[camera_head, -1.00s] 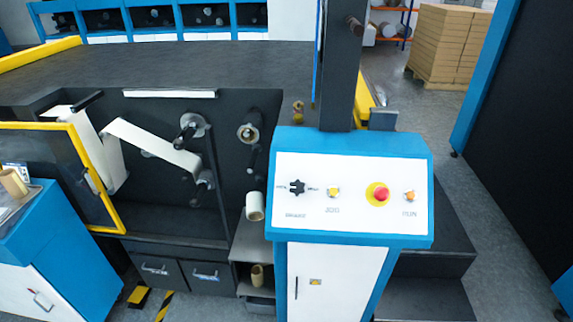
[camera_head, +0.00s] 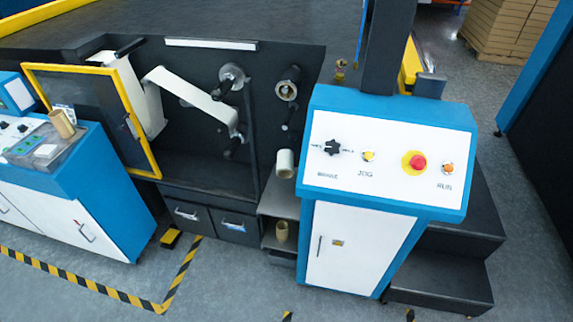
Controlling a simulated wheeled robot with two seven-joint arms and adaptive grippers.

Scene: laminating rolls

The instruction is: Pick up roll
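A white roll (camera_head: 285,163) stands upright on a grey shelf (camera_head: 279,204) between the laminating machine and the blue control console. A tan roll (camera_head: 281,231) stands on the lower shelf beneath it. Another tan roll (camera_head: 61,123) stands tilted in the picture on top of the blue cabinet at the left. A brown core (camera_head: 288,88) sits on a spindle on the machine's dark face. A white web (camera_head: 190,95) runs across the machine's rollers. Neither of my grippers shows in the view.
The control console (camera_head: 385,150) with knob and buttons stands right of the shelves. A yellow-framed door (camera_head: 91,118) hangs open at the left. Dark steps (camera_head: 445,275) lie at the right. Striped tape (camera_head: 90,284) marks the floor, with clear floor in front.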

